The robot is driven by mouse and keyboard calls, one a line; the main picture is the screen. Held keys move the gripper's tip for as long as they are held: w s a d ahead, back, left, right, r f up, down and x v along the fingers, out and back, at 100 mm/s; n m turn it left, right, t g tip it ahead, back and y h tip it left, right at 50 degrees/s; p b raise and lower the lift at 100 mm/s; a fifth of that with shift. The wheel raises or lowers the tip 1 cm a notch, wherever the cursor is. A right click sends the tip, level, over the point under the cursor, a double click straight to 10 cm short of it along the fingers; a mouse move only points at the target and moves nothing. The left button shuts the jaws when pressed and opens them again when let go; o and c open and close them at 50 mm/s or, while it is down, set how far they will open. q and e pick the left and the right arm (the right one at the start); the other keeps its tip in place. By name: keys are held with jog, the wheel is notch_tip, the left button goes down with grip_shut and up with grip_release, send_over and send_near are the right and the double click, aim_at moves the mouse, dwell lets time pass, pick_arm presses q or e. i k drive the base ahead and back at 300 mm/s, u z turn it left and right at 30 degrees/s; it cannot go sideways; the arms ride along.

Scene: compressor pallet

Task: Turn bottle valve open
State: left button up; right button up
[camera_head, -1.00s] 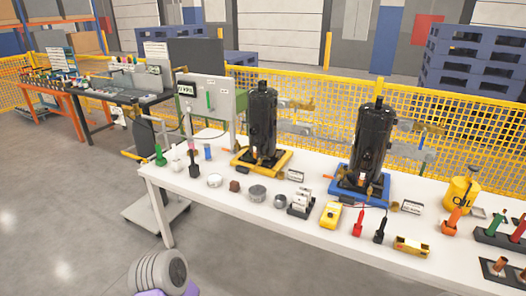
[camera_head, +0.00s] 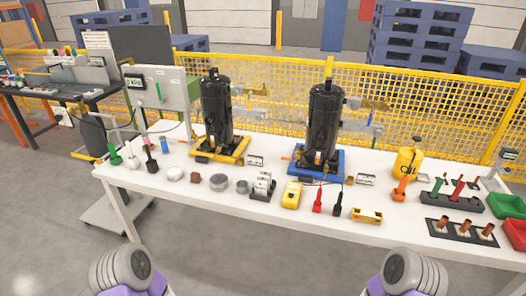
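Two tall black cylinders stand on the white table (camera_head: 262,206): one on a yellow base (camera_head: 232,152), the left black cylinder (camera_head: 216,110), and one on a blue base, the right black cylinder (camera_head: 322,125). A small yellow bottle (camera_head: 407,163) with a fitting on top stands at the right of the table. A dark cylinder (camera_head: 92,136) stands beyond the table's left end. I cannot tell which valve is the bottle valve, or whether it is open. Neither gripper is in view; only grey and purple parts of my arms show at the bottom edge.
Tools and small parts line the table's front, including a yellow meter (camera_head: 291,195), red and black probes, and a black rack (camera_head: 462,232). A grey panel (camera_head: 157,92) with a green handle stands behind the left end. A yellow mesh fence (camera_head: 275,85) runs behind.

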aim_at(78, 98)
jog(key=u, duration=2.5)
jog(key=i, duration=2.25)
jog(key=z, duration=1.75)
